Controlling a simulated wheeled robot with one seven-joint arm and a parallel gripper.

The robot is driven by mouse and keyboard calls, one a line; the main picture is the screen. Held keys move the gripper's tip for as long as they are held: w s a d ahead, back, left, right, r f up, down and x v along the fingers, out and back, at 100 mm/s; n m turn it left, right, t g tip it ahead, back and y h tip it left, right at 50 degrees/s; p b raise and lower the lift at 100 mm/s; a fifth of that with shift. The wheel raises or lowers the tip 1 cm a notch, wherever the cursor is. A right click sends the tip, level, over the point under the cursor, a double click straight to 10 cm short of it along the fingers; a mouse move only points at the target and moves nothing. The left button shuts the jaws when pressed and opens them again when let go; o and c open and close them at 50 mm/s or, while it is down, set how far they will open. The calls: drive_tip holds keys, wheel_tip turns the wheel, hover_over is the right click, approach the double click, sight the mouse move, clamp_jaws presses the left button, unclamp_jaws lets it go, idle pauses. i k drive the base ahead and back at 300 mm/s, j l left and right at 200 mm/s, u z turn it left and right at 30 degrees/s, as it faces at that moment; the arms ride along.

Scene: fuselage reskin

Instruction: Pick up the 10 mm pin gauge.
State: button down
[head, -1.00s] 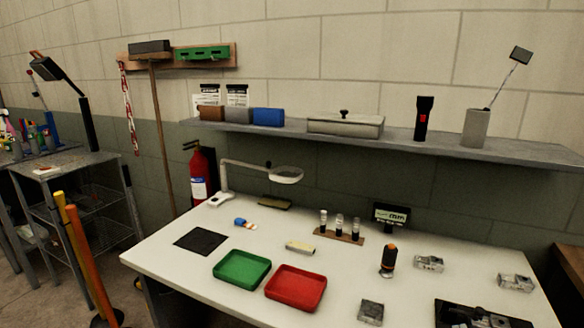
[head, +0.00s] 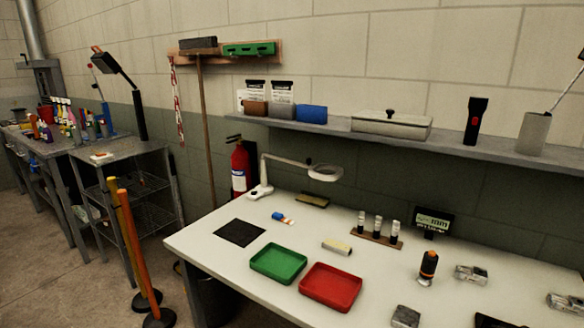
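Several small upright pins with dark lower parts and pale tops, which look like pin gauges (head: 378,228), stand in a row on a brown wooden stand (head: 376,239) on the white workbench. Their size marks are too small to read, so I cannot tell which is the 10 mm one. A small digital display (head: 434,221) stands just right of the stand. My gripper is not in view.
The white workbench (head: 215,265) also holds a green tray (head: 279,263), a red tray (head: 330,287), a black mat (head: 239,233), a magnifier lamp (head: 325,172) and an orange-black tool (head: 428,267). A shelf (head: 340,128) overhangs the back. Orange posts (head: 130,245) stand on the floor at left.

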sight(378, 221)
drive_tip(key=i+j, duration=0.35)
drive_tip(key=i, duration=0.15)
drive_tip(key=i+j, duration=0.3)
drive_tip(key=i, duration=0.2)
drive_tip(key=i+j+u, duration=0.1)
drive_tip(key=i+j, duration=0.25)
drive_tip(key=i, duration=0.35)
